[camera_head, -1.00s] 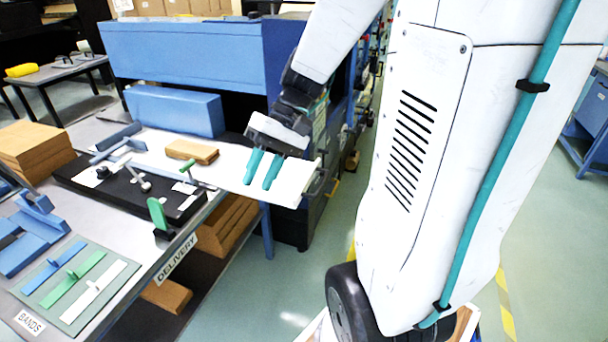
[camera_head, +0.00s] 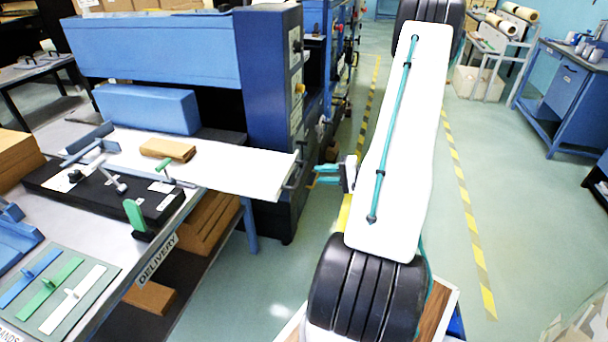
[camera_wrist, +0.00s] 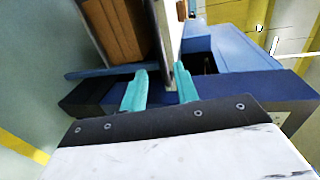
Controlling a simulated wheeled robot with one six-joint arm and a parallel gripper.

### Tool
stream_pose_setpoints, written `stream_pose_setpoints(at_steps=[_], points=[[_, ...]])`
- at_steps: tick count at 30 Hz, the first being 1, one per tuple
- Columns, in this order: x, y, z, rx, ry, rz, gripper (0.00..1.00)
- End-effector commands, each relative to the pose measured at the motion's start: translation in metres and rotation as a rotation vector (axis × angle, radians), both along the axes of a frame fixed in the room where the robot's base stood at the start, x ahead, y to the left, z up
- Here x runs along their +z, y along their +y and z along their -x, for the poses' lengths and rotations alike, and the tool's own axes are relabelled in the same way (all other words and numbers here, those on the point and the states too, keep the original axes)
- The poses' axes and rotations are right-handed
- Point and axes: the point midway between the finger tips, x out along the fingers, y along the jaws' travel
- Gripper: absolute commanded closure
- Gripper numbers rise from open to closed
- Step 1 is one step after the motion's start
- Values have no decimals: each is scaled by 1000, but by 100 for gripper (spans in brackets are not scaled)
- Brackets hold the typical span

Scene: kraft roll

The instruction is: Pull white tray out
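The white tray (camera_head: 235,175) is a flat sheet sticking out to the right from the blue machine, past the end of the delivery table. A dark handle (camera_head: 293,174) is at its right end. A brown kraft stack (camera_head: 168,150) is at its left part. My gripper (camera_head: 318,175) is just right of the handle, with its teal fingers pointing left toward it and a small gap between. In the wrist view, the teal fingers (camera_wrist: 160,90) are apart with nothing seen between them. The tray (camera_wrist: 163,35) shows there edge-on as a pale strip beyond the fingers.
The delivery table (camera_head: 205,215) holds a black fixture (camera_head: 110,195) with clamps and a bands mat (camera_head: 75,318). The blue machine (camera_head: 268,95) stands behind the tray. Brown stacks (camera_head: 205,235) are on the shelf below. The floor (camera_head: 290,280) right of the table is open.

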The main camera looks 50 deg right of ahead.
Motion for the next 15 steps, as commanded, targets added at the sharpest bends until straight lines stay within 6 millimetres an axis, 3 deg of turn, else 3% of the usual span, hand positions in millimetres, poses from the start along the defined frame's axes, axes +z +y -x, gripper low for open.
stream_pose_setpoints(at_steps=[9, 15], points=[[-10, 21, -47, 8, 1, 1, 70], [-13, 28, -62, 7, 1, 0, 70]])
